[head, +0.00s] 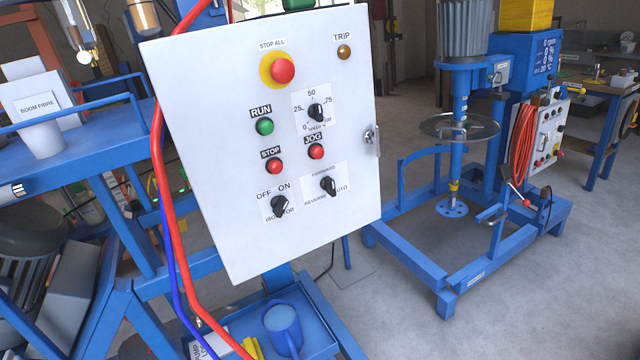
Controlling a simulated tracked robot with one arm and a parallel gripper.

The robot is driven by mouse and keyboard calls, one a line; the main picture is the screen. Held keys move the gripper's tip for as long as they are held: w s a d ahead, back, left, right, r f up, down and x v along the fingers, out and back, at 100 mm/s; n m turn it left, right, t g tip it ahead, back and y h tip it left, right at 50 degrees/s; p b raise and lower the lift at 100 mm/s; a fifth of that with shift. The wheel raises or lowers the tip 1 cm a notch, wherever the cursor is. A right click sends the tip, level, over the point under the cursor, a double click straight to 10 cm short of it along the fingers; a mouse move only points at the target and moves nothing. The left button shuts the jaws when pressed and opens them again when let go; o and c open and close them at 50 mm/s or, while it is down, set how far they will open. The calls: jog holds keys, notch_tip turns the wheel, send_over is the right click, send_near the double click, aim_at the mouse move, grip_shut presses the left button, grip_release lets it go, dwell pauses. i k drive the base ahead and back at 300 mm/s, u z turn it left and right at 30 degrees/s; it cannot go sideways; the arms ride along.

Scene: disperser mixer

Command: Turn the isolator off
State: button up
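The isolator switch (279,206) is a black rotary knob at the lower left of a white control panel (215,180). The words OFF and ON stand above it, OFF on the left and ON on the right. The knob appears turned to the upper right, toward ON, but its mark is small. Nothing touches the knob. I cannot make out my gripper in this view.
The panel also carries a red stop-all button (282,70), a green run button (264,127), a speed knob (316,112) and a forward/reverse knob (328,186). Red hose (158,170) runs along its left edge. A blue mixer (460,150) stands right.

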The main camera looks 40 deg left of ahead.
aim_at(279, 204)
jog(key=u, duration=0.05)
jog(key=i, duration=1.05)
jog(key=z, duration=2.1)
jog(key=i, duration=0.9)
jog(key=u, duration=3)
jog(key=i, duration=0.25)
jog(key=u, duration=0.25)
